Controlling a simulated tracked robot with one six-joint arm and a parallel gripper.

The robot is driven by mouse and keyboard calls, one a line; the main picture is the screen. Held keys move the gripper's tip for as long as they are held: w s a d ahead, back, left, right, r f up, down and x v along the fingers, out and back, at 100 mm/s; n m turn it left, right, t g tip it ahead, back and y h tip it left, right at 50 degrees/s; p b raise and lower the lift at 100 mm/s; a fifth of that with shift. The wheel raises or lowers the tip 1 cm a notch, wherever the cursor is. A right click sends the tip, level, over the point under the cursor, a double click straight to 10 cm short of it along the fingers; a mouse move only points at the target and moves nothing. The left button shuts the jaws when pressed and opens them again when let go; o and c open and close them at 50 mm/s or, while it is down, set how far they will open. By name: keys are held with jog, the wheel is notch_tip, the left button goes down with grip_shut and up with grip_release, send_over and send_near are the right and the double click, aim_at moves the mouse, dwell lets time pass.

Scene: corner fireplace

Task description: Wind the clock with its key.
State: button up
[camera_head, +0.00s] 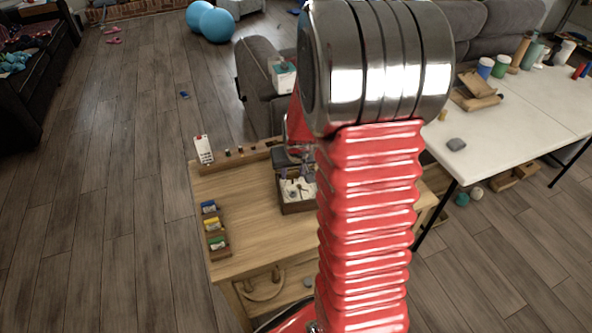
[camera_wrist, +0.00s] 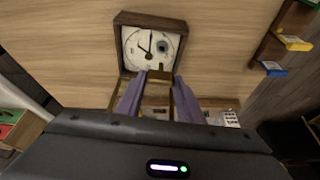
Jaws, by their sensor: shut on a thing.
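The clock (camera_wrist: 125,44) is a dark wooden box with a white dial, black hands and a dark round spot right of the dial's middle. It sits on the wooden table, partly hidden by my arm in the head view (camera_head: 297,207). My gripper (camera_wrist: 160,78) is at the clock's near edge in the wrist view, its two purple fingers on either side of a small brown thing, apparently the key (camera_wrist: 158,74). The key's shape is hard to make out. I cannot tell whether it touches the clock.
The wooden table (camera_head: 240,240) holds a rack of coloured blocks (camera_head: 215,228) at its left and a white card (camera_head: 203,149) at the back left corner. A white table (camera_head: 500,125) with jars stands to the right. A grey sofa (camera_head: 262,75) is behind.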

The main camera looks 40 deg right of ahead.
aim_at(293, 182)
jog(key=shift+s, duration=0.1)
dwell(0.3)
jog(key=shift+f, duration=0.15)
jog(key=shift+f, duration=2.2)
jog(key=shift+f, duration=0.6)
dwell(0.5)
jog(key=shift+n+y, duration=0.3)
jog(key=shift+n, duration=0.5)
dwell(0.8)
jog(key=shift+r, duration=0.15)
jog(key=shift+r, duration=2.4)
jog(key=shift+n+y, duration=0.3)
jog(key=shift+n, duration=0.5)
